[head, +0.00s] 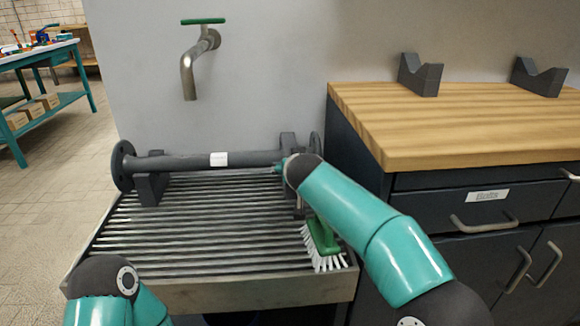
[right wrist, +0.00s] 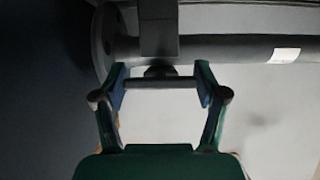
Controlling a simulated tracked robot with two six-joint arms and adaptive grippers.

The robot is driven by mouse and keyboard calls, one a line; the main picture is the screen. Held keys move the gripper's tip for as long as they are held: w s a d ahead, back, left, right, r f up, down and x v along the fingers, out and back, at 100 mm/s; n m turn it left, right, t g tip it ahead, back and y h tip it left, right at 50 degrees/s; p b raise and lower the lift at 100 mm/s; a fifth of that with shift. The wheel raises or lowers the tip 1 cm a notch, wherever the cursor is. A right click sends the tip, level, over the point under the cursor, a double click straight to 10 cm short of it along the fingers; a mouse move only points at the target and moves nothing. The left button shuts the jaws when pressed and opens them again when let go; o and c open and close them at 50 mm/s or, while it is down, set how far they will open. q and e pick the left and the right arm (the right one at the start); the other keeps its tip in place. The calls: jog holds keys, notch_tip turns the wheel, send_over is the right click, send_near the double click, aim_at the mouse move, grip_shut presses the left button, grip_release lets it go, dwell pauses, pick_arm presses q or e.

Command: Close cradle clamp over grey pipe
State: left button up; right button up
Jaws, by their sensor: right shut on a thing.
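The grey pipe (head: 190,161) lies across a slatted drain grate, with a round flange at each end and a white label near its middle. A grey cradle (head: 150,190) supports its left part. The cradle clamp (head: 288,140) is at the pipe's right part, partly hidden by my right arm. In the right wrist view, a grey block of the clamp (right wrist: 158,30) crosses the pipe (right wrist: 225,48). My right gripper (right wrist: 160,83) is shut on a dark crossbar handle beside that block. I cannot tell whether the clamp is fully seated. My left gripper is out of view.
A green brush (head: 322,240) with white bristles lies on the grate (head: 190,235) below my right arm. A wood-topped cabinet (head: 470,120) stands close on the right with two grey V-blocks. A tap (head: 190,75) juts from the wall above the pipe. The grate's left part is clear.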

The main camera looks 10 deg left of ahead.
jog(key=shift+f, duration=0.55)
jog(key=o, duration=1.3)
jog(key=shift+s, duration=0.1)
jog(key=o, duration=0.4)
jog(key=shift+r, duration=0.3)
jog(key=v, duration=1.2)
jog(key=shift+f, duration=0.1)
